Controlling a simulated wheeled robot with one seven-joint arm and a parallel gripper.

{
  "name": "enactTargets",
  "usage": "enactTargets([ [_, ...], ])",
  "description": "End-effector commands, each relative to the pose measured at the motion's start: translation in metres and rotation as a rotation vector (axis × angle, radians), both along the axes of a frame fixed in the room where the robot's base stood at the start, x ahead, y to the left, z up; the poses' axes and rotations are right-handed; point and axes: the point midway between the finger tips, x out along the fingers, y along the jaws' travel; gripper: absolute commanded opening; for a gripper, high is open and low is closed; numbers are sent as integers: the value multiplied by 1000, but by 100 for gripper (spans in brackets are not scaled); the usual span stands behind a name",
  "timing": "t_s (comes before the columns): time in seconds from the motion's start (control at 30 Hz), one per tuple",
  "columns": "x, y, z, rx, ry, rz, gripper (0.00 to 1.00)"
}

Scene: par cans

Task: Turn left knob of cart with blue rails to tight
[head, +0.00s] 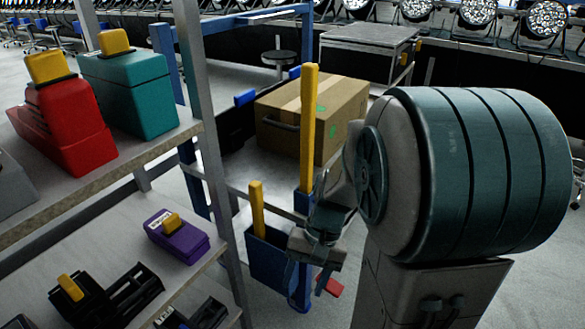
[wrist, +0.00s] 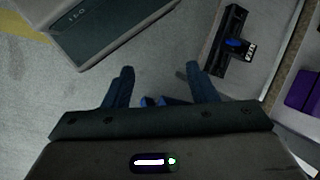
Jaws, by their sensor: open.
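The cart with blue rails (head: 168,62) stands in the middle of the head view, behind a grey shelf post, with a cardboard box (head: 341,105) on it. Yellow bars (head: 308,115) rise at its near side, above a dark blue holder (head: 267,262). I cannot make out its left knob. My gripper (head: 314,262) is beside the cart's near right corner, in front of the blue upright; its fingertips are unclear there. In the wrist view my gripper (wrist: 160,78) has two dark fingers spread apart, with floor between their tips. Small blue parts show behind the fingers, of unclear identity.
A grey shelf (head: 185,135) at left holds a red case (head: 72,130), a teal case (head: 130,95) and a purple case (head: 178,238). A small red part (head: 329,285) is low beside my gripper. A grey cart (head: 365,38) and stage lights stand behind.

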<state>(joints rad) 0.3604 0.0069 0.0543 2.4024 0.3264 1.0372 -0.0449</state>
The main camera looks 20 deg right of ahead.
Motion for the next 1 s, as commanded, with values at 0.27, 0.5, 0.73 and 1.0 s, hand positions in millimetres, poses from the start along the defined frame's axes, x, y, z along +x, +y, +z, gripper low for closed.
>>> enactTargets([
  [0.27, 25, -33, 18, 366, 189, -433, 52],
  [0.5, 48, -81, 27, 724, 245, -814, 52],
  [0.73, 59, -145, 32, 1073, 204, -1163, 52],
  [1.0, 55, -197, 27, 1310, 122, -1394, 52],
])
